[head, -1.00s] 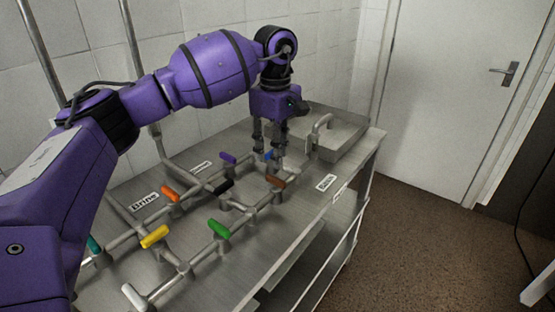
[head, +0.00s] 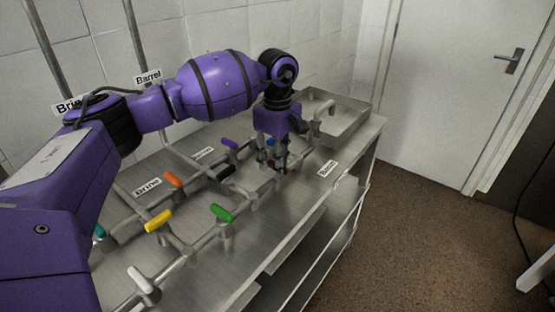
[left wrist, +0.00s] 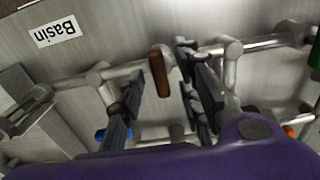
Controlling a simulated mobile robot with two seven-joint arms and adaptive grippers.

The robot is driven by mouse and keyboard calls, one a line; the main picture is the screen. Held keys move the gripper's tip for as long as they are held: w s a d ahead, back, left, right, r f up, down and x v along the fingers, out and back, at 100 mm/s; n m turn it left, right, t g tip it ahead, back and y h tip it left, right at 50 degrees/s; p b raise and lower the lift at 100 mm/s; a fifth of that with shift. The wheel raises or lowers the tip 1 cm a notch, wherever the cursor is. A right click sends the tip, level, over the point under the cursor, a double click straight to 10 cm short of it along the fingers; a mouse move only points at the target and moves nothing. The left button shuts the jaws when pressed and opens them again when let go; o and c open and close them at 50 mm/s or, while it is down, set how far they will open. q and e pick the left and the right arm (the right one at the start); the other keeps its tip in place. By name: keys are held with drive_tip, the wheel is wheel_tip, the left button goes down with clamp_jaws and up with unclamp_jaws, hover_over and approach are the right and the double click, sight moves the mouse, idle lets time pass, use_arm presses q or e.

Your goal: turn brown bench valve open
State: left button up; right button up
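The brown valve handle (left wrist: 159,72) shows in the left wrist view as a short rounded bar on a grey pipe. My left gripper (head: 274,170) points down at the bench pipes in the head view, where its fingers mostly hide the brown handle. In the left wrist view my left gripper (left wrist: 162,68) is open, with one finger on each side of the brown handle. My right gripper is not in view.
Other handles are near: purple (head: 230,144), black (head: 226,171), green (head: 221,213), yellow (head: 158,221), orange (head: 173,180) and white (head: 140,280). A blue handle (left wrist: 100,135) is close to the left finger. A metal basin (head: 345,112) stands at the bench's far end.

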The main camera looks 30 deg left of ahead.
use_arm(q)
clamp_jaws()
